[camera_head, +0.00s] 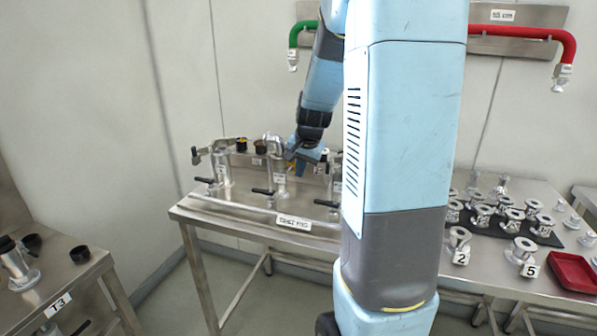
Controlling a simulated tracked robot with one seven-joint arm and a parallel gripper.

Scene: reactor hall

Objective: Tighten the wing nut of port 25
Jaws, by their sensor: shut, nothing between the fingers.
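On the steel table in the middle, several metal ports stand in a row behind a front rail. The left port (221,165) has a clamp-like arm and a black-handled lever (205,181). The middle port (279,172) stands beside my gripper (290,153), which is shut and empty at the height of its top. I cannot tell whether the gripper touches this port. Another port at the right is partly hidden behind my arm. No number 25 is legible, and the wing nut is too small to make out.
Black caps (260,146) sit between the ports. The right table carries a black mat (545,239) with several metal fittings and a red tray (572,271). A side table (75,285) stands at left. Green (294,35) and red (568,45) pipes hang on the back wall.

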